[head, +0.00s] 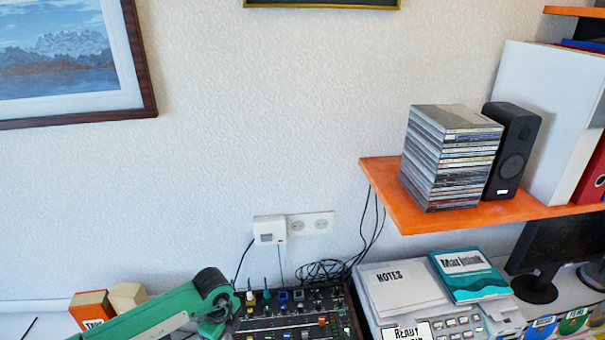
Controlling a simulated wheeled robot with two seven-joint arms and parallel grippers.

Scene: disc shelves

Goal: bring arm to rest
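Neither of my grippers shows in the head view. A green bar with a black rounded end (150,318) reaches in low at the left, in front of the mixer's left side. I cannot tell for sure whether it is part of my arm. A tall stack of disc cases (452,160) stands on the orange shelf (385,190) at the right. The stack is slightly uneven, and nothing is touching it from the front.
A black speaker (515,150) and a white binder (545,120) stand right of the stack. Below are a mixer (300,322), a notes pad (400,288), a teal book (470,275) and a dark monitor (560,242).

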